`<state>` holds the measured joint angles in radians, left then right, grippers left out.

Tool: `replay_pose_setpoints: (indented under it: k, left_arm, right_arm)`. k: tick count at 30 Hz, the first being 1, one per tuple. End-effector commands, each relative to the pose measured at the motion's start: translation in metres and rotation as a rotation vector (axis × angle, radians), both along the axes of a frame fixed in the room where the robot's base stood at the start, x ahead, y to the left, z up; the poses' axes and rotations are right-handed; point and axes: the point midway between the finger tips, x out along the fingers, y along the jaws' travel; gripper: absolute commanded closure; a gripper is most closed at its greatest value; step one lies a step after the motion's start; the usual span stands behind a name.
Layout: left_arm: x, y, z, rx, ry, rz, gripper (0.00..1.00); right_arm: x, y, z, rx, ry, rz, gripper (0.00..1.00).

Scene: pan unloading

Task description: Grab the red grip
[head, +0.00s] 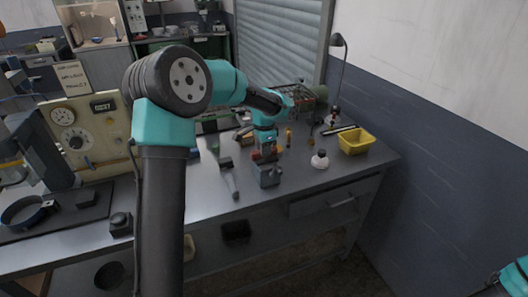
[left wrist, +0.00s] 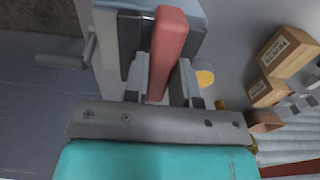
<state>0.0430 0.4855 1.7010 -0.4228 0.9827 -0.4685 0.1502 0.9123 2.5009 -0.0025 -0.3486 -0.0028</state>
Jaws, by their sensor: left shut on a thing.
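The red grip (left wrist: 170,40) is a long red bar in the left wrist view. It lies between the two grey fingers of my left gripper (left wrist: 164,85), which is shut on it. Its far part stands against a grey and dark block, a vise-like holder (left wrist: 108,40) with a crank handle (left wrist: 62,60) at its left. In the head view my left gripper (head: 265,153) is low over the grey holder (head: 268,177) on the bench, and the grip is mostly hidden there. My right gripper does not show; only a bit of teal arm is at the lower right corner.
A yellow bin (head: 355,141) and a white, dark-topped bottle-like thing (head: 319,160) stand right of the holder. A grey tool (head: 230,180) lies to its left. A gauge panel (head: 85,135) stands at the left. The bench's front right is mostly clear.

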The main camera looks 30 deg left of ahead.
Motion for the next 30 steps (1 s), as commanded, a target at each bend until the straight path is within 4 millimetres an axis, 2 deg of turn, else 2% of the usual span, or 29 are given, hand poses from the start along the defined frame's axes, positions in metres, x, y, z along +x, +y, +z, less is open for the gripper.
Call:
replay_pose_setpoints:
  k: [7,15,23,30]
  left_arm:
    - [0.000,0.000,0.010,0.001,-0.002,0.000,0.99]
    - [0.000,0.000,0.037,0.002,-0.003,0.000,0.99]
    - [-0.027,-0.016,0.039,0.001,-0.001,-0.002,0.99]
    - [-0.072,-0.044,0.044,0.001,-0.001,-0.003,0.99]
  right_arm:
    - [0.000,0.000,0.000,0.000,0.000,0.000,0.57]
    - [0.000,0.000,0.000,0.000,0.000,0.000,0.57]
    - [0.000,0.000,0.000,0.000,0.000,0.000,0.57]
    - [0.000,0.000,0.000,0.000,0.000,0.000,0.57]
